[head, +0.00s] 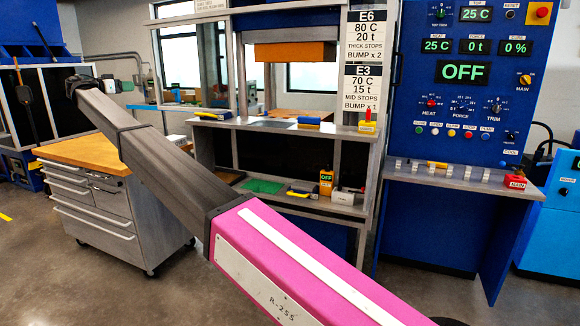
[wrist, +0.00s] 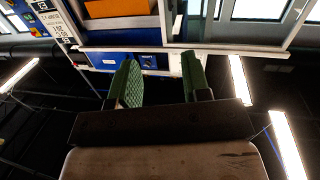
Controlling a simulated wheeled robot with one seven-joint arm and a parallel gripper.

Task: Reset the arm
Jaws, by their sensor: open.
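My arm (head: 165,165) stretches in the head view from the bottom right, with a pink link, up to the far left. In the wrist view my gripper (wrist: 158,75) has two green textured fingers standing apart. Nothing is held between them. Behind them the wrist view shows blue panels and a pale frame, apart from the fingers.
A wooden-topped drawer cart (head: 90,150) stands at left below the arm. A press frame with an orange block (head: 292,54) and cluttered shelves stands in the middle. A blue control panel (head: 465,75), its main display reading OFF, stands at right. Floor is clear at lower left.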

